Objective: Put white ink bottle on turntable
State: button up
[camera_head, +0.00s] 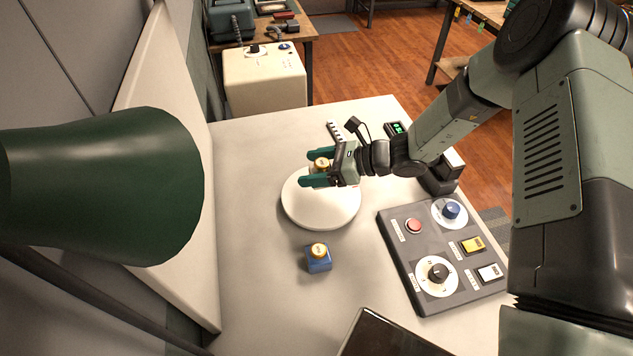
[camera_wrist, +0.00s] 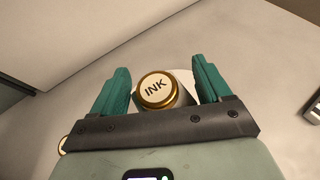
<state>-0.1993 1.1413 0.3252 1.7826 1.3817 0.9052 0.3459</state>
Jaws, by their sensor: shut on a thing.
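The white ink bottle, with a gold cap (camera_head: 321,163) marked INK, is between the fingers of my gripper (camera_head: 319,168). In the wrist view its cap (camera_wrist: 156,90) shows between the two teal fingers of my gripper (camera_wrist: 160,88), which is shut on the bottle. The bottle's body is mostly hidden. The round white turntable (camera_head: 320,208) lies on the table, and my gripper is over its far part. I cannot tell whether the bottle touches the turntable.
A blue ink bottle (camera_head: 318,260) with a gold cap stands in front of the turntable. A grey control panel (camera_head: 409,253) with knobs and buttons lies to the right. A green lamp shade (camera_head: 100,185) fills the left foreground. The white table (camera_head: 245,200) is clear left of the turntable.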

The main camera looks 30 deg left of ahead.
jog(key=shift+f, duration=2.35)
jog(key=shift+f, duration=0.1)
jog(key=o, duration=1)
